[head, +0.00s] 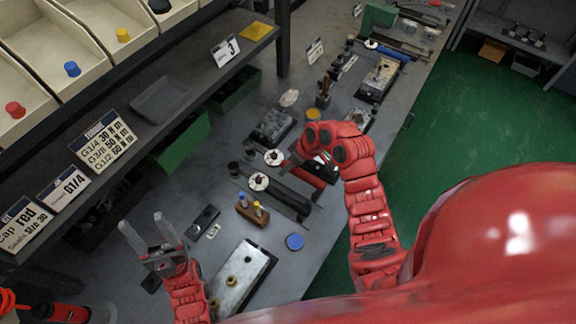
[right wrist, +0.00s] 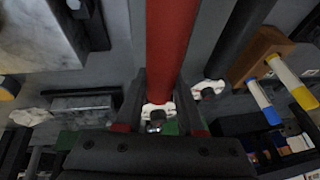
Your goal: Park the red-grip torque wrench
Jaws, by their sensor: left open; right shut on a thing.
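The red-grip torque wrench (head: 313,173) lies low over the grey bench, partly hidden by my right arm in the head view. In the right wrist view its red grip (right wrist: 170,45) runs up from between my fingers, with a white collar (right wrist: 158,112) at the near end. My right gripper (right wrist: 158,108) is shut on it; I cannot tell whether the wrench touches the bench. A black-grip wrench (head: 284,197) lies beside it and also shows in the right wrist view (right wrist: 240,45). My left gripper (head: 140,221) is open and empty above the bench's near left.
A wooden block (head: 250,213) with blue- and yellow-topped pieces stands near the black-grip wrench. A metal valve block (head: 240,282) and a blue disc (head: 295,242) are nearer. A shelf with signs (head: 107,146) and bins overhangs the left. Green floor (head: 480,130) lies right.

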